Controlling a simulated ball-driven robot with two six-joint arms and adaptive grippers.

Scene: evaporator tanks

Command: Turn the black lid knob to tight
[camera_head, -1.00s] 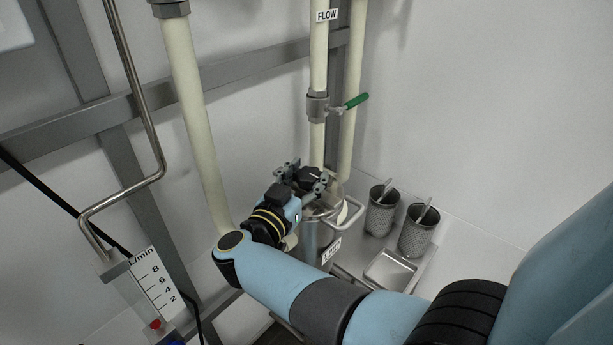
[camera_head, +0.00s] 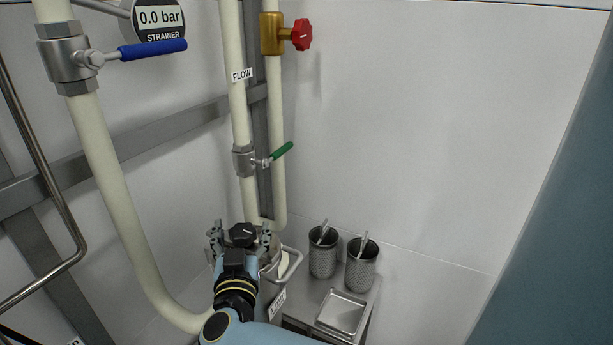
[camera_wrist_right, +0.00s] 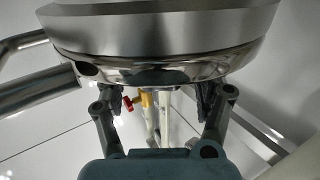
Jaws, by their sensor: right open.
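The black lid knob (camera_head: 243,235) sits on top of the steel pot (camera_head: 272,262), of which only part shows behind my arm in the head view. My right gripper (camera_head: 240,238) is open, with one finger on each side of the knob and gaps visible between. In the right wrist view my gripper (camera_wrist_right: 160,100) has its fingers spread close to the pot's shiny steel rim (camera_wrist_right: 160,70). I cannot make out the knob there, and cannot tell whether the fingers touch anything. My left gripper is not in view.
Two perforated steel cups (camera_head: 322,255) and a shallow tray (camera_head: 341,313) stand right of the pot. Pale pipes rise behind, with a green-handled valve (camera_head: 245,160), a red-knobbed valve (camera_head: 272,34) and a blue-handled valve (camera_head: 65,60).

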